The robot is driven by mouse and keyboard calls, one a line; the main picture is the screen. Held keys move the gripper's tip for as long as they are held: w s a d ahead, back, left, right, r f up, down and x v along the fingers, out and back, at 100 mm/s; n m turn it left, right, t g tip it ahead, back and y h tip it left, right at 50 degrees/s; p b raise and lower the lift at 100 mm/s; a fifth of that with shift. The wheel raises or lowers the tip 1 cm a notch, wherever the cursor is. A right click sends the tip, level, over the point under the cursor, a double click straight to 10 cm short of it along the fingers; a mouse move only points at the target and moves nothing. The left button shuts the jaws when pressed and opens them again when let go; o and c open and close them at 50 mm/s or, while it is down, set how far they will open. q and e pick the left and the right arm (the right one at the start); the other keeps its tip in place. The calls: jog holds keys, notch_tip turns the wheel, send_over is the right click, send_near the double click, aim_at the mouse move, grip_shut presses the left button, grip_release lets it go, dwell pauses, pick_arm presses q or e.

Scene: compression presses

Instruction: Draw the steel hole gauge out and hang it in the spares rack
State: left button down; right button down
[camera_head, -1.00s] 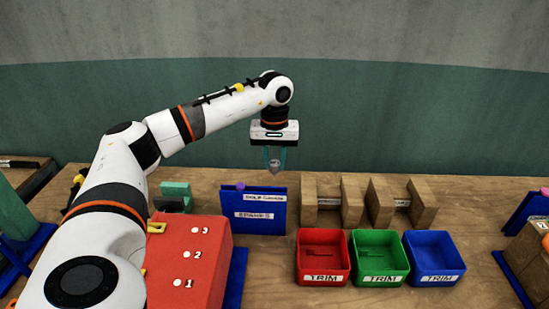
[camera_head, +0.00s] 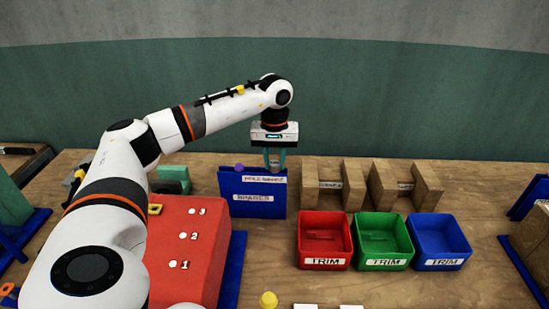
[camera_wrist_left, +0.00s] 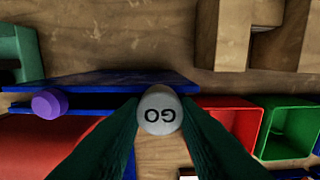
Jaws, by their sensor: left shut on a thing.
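My left gripper (camera_head: 275,160) points down at the right end of the blue spares rack (camera_head: 252,197), its fingertips about level with the rack's top edge. The left wrist view shows its green fingers shut on the steel hole gauge (camera_wrist_left: 160,110), a grey round piece marked GO on its end. The gauge is at the right end of the blue rack (camera_wrist_left: 110,82), over or between its plates; I cannot tell whether it is seated. A purple-topped piece (camera_wrist_left: 49,103) sits in the rack to the left. The gauge's lower part is hidden. My right gripper is not in view.
A red block (camera_head: 190,250) numbered 1 to 3 stands left of the rack. Red (camera_head: 323,240), green (camera_head: 383,240) and blue (camera_head: 439,243) TRIM bins stand to the right. Wooden holders (camera_head: 330,185) stand behind them. A yellow knob (camera_head: 268,299) shows at the bottom.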

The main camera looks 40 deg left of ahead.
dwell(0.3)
pick_arm(q)
jog(key=c, duration=1)
grip_release()
jog(key=shift+c, duration=0.2)
